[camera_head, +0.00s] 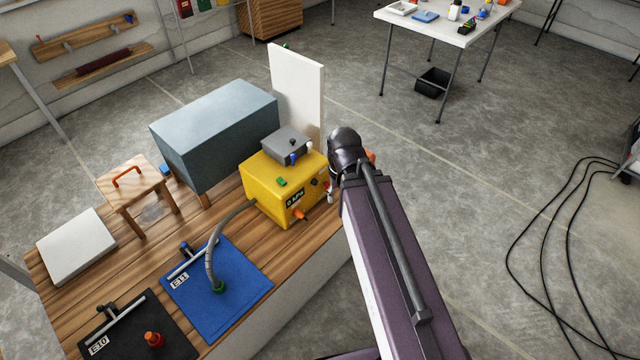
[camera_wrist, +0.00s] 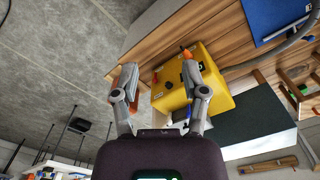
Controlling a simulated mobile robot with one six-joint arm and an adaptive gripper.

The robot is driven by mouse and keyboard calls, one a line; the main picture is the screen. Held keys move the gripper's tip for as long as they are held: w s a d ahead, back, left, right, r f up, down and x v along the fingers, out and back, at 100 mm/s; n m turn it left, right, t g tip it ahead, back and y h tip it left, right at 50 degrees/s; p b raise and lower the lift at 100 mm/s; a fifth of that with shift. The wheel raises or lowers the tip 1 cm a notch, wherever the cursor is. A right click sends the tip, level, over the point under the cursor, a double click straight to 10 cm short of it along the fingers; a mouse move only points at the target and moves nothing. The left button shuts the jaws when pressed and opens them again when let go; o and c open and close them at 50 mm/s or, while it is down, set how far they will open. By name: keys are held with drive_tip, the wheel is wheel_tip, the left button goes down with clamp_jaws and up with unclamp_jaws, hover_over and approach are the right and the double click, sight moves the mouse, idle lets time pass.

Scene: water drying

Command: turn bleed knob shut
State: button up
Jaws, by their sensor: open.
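A yellow box (camera_head: 268,197) with a small dark display stands on the wooden bench. A small dark knob (camera_head: 314,182) sits on its side facing my arm, with an orange part (camera_head: 302,214) lower down. In the wrist view the yellow box (camera_wrist: 211,83) lies beyond my fingers, with a dark round knob (camera_wrist: 168,85) between them and an orange part (camera_wrist: 186,52) near the right finger. I cannot tell for certain which is the bleed knob. My gripper (camera_wrist: 157,73) is open, with nothing between its fingers. In the head view my wrist hides most of it.
A grey unit (camera_head: 285,146) sits on the yellow box. A white panel (camera_head: 298,95) and a large blue-grey box (camera_head: 215,130) stand behind. A grey hose (camera_head: 211,250) runs to a blue mat (camera_head: 235,285). The floor right of the bench is open, with black cables (camera_head: 560,230).

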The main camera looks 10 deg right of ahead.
drive_tip(key=shift+o, duration=0.8)
drive_tip(key=shift+w+a+f+b, duration=0.15)
drive_tip(key=shift+w+f+b, duration=0.05)
drive_tip(key=shift+f+b, duration=0.35)
drive_tip(key=w+a+f+m+t+y+b, duration=0.1)
drive_tip(key=w+f+m+t+y+b, duration=0.3)
drive_tip(key=f+m+b, duration=0.6)
drive_tip(key=w+a+f+m+t+y+b, duration=0.1)
drive_tip(key=w+f+m+y+b, duration=0.35)
drive_tip(key=f+b, duration=0.6)
drive_tip(key=w+d+f+m+t+b, duration=0.2)
drive_tip(key=m+b, duration=0.3)
drive_tip(key=b, duration=0.3)
drive_tip(key=w+d+f+m+t+y+b, duration=0.1)
drive_tip(key=w+d+m+t+b, duration=0.3)
drive_tip(key=b, duration=0.5)
drive_tip(key=w+d+f+m+t+y+b, duration=0.1)
drive_tip(key=w+d+f+m+t+b, duration=0.1)
drive_tip(key=m+b, duration=0.6)
drive_tip(key=shift+w+d+f+t+b, duration=0.15)
drive_tip(key=shift+w+d+f+t, duration=0.05)
drive_tip(key=shift+d+f+t, duration=0.25)
drive_tip(key=shift+w+d+f+t+b, duration=0.2)
drive_tip(key=shift+d+f+t, duration=0.15)
drive_tip(key=shift+d+f, duration=0.2)
drive_tip(key=shift+w, duration=0.1)
